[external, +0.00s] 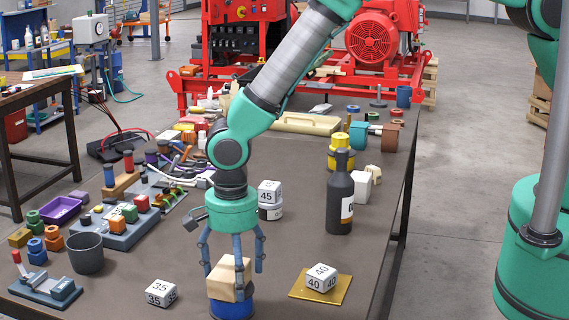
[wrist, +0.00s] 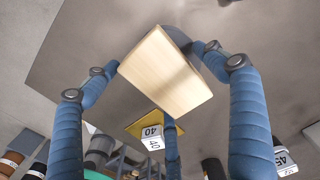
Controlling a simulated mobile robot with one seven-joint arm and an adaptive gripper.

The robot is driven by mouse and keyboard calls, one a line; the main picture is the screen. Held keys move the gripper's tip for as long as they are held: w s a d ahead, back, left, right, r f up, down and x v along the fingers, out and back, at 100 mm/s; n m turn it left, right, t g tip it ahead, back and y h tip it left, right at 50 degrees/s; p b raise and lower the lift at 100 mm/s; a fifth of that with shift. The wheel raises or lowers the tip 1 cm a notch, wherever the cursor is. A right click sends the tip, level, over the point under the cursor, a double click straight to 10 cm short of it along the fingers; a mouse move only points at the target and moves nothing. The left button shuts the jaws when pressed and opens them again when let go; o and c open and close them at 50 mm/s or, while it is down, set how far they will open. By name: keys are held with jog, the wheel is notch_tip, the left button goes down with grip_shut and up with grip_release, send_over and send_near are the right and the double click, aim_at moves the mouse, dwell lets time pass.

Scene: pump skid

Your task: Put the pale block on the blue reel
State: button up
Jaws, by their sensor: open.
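The pale block (external: 228,280) is a light wooden block resting on top of the blue reel (external: 232,309), near the front edge of the table. In the wrist view the pale block (wrist: 165,72) sits between my blue fingers. My gripper (external: 234,266) is directly above and around the block, pointing down.
A white cube marked 40 (external: 321,278) stands on a yellow plate (external: 300,291) to the right. A cube marked 35 (external: 161,293) is to the left. A dark bottle (external: 340,200) and a cube marked 45 (external: 269,193) stand behind. A grey cup (external: 87,254) is farther left.

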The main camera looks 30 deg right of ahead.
jog(key=shift+r, duration=0.15)
notch_tip(320, 180, up, 12)
jog(key=shift+p, duration=0.3)
dwell(0.4)
dwell(0.5)
dwell(0.4)
